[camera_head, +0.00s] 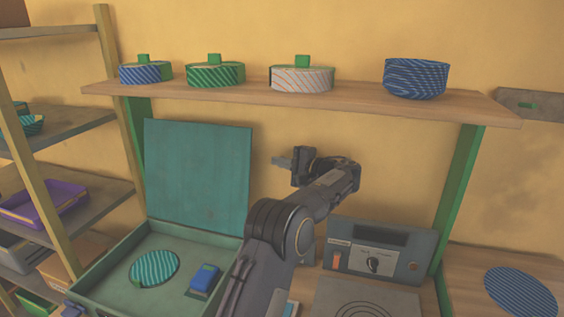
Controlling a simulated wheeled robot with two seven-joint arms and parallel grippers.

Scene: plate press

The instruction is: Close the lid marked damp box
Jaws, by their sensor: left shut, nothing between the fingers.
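A green box stands open at the lower left, with its front rim (95,275) visible. Its teal lid (197,172) stands upright at the back, leaning slightly. I cannot read a "damp box" marking on it. A striped teal disc (154,268) and a blue block (204,279) lie inside. My left gripper (281,161) is shut and empty, to the right of the lid's right edge and apart from it in the picture. My left forearm covers the box's right front corner. My right gripper is not in view.
A control panel with a knob (374,262) stands on the right, behind a plate with rings (365,300). A wooden shelf (350,98) above holds several striped pots. A side rack (65,125) stands at left. A striped blue disc (520,291) lies at far right.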

